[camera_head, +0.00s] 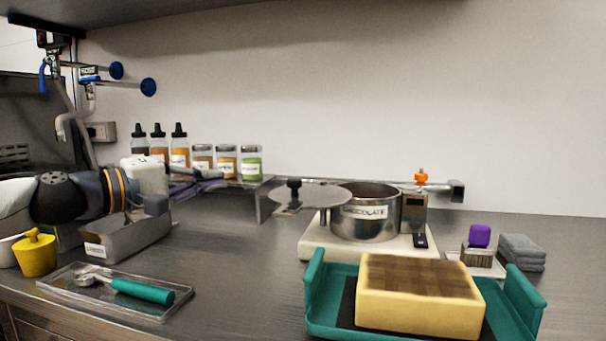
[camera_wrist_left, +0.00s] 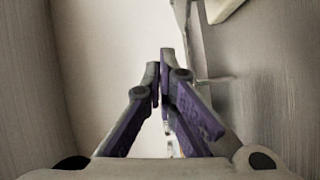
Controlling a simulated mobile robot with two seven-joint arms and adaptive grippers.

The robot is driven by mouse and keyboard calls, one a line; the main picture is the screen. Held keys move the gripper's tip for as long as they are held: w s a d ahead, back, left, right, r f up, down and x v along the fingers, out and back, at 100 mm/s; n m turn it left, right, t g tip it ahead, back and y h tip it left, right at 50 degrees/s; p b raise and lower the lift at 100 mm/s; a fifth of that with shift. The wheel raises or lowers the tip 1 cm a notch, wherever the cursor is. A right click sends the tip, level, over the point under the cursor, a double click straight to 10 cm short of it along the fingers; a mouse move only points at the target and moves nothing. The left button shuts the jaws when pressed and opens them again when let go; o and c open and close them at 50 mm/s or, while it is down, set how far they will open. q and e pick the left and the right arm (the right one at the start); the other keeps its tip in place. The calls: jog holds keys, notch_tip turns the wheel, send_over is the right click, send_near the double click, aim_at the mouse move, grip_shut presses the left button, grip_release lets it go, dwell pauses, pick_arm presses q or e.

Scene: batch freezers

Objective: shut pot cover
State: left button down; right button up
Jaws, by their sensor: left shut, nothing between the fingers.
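The pot (camera_head: 372,219) is a metal pot with a chocolate label, standing on a white base (camera_head: 315,240). Its round, flat cover (camera_head: 310,197) with a black knob (camera_head: 294,188) is out to the left of the pot, at about rim height, and the pot's mouth is mostly uncovered. My left gripper (camera_head: 222,176) comes in from the left, level with the bottles and short of the cover. It is shut and empty; in the left wrist view its purple-padded fingers (camera_wrist_left: 165,65) meet at the tips. My right gripper is not in view.
A teal tray (camera_head: 318,300) with a large yellow block (camera_head: 420,300) stands in front of the pot. Bottles (camera_head: 179,150) and jars (camera_head: 250,163) line the back.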

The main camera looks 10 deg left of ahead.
aim_at(269, 195)
pick_arm(q)
jog(key=w+d, duration=0.2)
jog(key=d, duration=0.1)
jog(key=w+d, duration=0.2)
jog(key=w+d+b, duration=0.1)
jog(key=w+d, duration=0.1)
jog(key=d, duration=0.1)
jog(key=shift+w+d+f, duration=0.3)
jog(key=shift+w+f, duration=0.1)
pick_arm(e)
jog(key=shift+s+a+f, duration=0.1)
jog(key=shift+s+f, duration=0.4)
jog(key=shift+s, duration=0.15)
